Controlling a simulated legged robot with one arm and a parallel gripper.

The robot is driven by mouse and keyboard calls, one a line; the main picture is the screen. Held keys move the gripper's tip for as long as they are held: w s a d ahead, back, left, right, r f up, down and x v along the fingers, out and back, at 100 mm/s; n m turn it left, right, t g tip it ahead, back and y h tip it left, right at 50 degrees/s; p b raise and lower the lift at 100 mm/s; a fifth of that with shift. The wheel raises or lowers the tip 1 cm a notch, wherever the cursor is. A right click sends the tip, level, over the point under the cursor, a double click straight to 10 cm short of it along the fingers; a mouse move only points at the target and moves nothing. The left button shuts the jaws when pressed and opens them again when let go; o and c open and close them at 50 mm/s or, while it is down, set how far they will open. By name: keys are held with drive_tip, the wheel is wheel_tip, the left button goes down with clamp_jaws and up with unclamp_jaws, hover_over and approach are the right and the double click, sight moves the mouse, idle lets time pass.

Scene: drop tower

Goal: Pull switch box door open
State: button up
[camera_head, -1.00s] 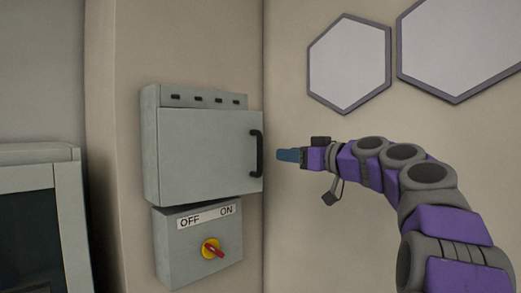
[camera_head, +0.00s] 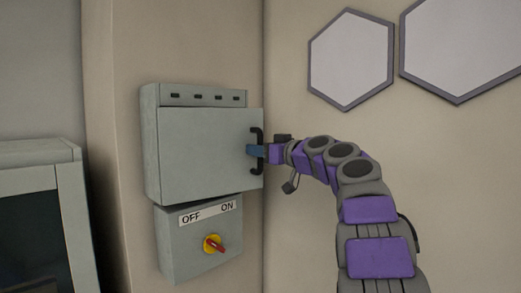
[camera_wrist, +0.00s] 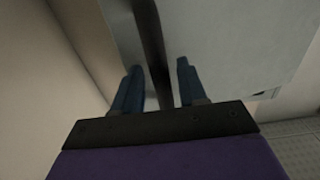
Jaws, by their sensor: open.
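The grey switch box door (camera_head: 205,155) is closed on its box on the wall in the head view. Its black handle (camera_head: 258,166) is a vertical bar at the door's right edge. My gripper (camera_head: 256,151) is at the handle, its blue fingers overlapping the bar's middle. In the wrist view, the dark handle bar (camera_wrist: 150,45) passes between the two open blue fingers (camera_wrist: 158,86), with a gap to the right finger. The door face (camera_wrist: 235,50) lies beyond the fingers. Whether either finger touches the handle is unclear.
Below is a smaller box with an OFF/ON label (camera_head: 208,214) and a red and yellow rotary switch (camera_head: 214,244). A grey framed unit (camera_head: 40,210) stands at left. Hexagonal panels (camera_head: 350,60) are on the right wall. Open space lies in front of the door.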

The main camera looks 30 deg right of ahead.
clamp_jaws()
drive_tip(key=shift+a, duration=0.1)
idle(0.5)
